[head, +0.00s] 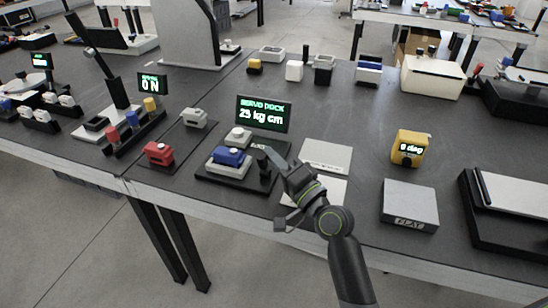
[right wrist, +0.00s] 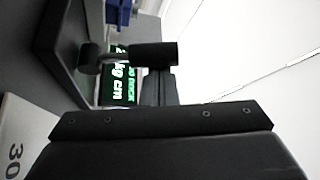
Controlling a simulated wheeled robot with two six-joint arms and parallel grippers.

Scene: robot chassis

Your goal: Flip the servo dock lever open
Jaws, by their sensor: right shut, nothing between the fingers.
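The servo dock is a dark base (head: 208,177) with a blue servo (head: 229,157) on a white block and a display (head: 263,114) reading "SERVO DOCK 23 kg cm". Its black lever (head: 264,172) stands at the base's right side, partly hidden by my gripper in the head view. In the right wrist view the lever's round black handle (right wrist: 155,54) lies across the view, just beyond my fingers. My right gripper (head: 262,152) is shut and empty, close beside the lever; I cannot tell whether they touch. My left gripper is out of view.
A red block (head: 159,154) lies on a mat left of the dock. Pale plates (head: 325,155) lie just right of my gripper.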

